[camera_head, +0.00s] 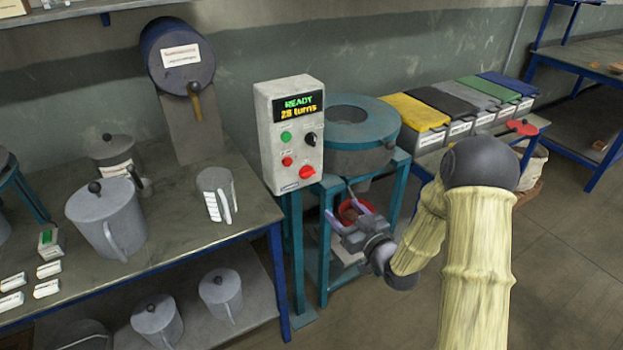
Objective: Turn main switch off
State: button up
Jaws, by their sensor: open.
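The grey control box (265,150) stands on a teal frame, its display reading "READY 28 turns". On its face are a red rotary switch (307,172) at lower right, which looks like the main switch, a black knob (310,139), a green button (286,137) and a small red button (287,161). Their labels are too small to read. My gripper (346,210) is open, below and to the right of the box, apart from the red switch. Its fingers are in front of a red round container (355,209), and I cannot tell whether they touch it.
A teal round machine (352,140) stands right behind the box, with its frame legs near my gripper. A workbench (170,225) with grey jugs is at left. A bench with several coloured-lidded bins (415,112) is at right. Open floor lies at lower right.

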aim_at(310, 175)
jog(key=p+x, duration=0.2)
jog(key=x, duration=1.5)
jog(key=shift+w+a, duration=0.2)
jog(key=c, duration=1)
jog(key=shift+o, duration=0.2)
